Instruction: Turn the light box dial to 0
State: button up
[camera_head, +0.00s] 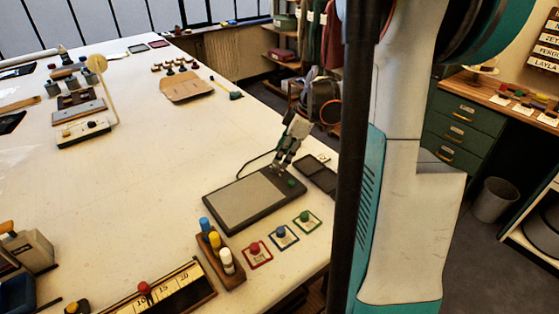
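The light box (245,203) lies flat on the pale table, with a dark frame and a grey-beige panel. A small dark green knob (291,183), which looks like its dial, stands at its right end. Any marks around the dial are too small to read. My gripper (277,168) points down at the box's far right corner, just behind and left of the dial. Its fingers are small in view, and I cannot tell whether they touch anything or how wide apart they are.
A dark flat tray (318,177) lies right of the box. In front are a wooden rack (219,259) of coloured bottles and cards with red (256,254), blue (284,237) and green (307,221) knobs. The table is clear left of the box.

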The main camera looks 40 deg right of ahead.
jog(key=v, duration=0.7)
jog(key=shift+r, duration=0.3)
jog(key=shift+s+d, duration=0.1)
jog(key=shift+s, duration=0.05)
